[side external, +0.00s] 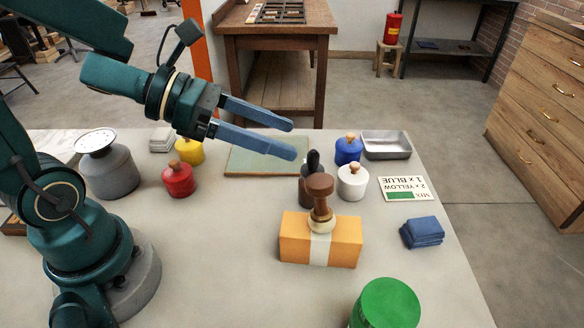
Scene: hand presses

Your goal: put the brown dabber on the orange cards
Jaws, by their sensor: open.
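The brown dabber (320,196), with a dark wooden handle and a pale rounded base, stands upright on top of the orange cards (344,240). The orange cards are a banded block with a white strip around the middle, lying on the table. My gripper (290,139) is open and empty, its two blue fingers pointing right. It is above and behind the dabber, apart from it, over the area of the green board. The dabber's contact with the cards is seen only from this side.
A black-handled tool (313,163) stands just behind the dabber, partly hidden. White (352,183) and blue (348,151) pots stand close to the right. A metal tray (386,145), recipe card (405,189), blue cloth (423,232) and green tin (388,303) are around.

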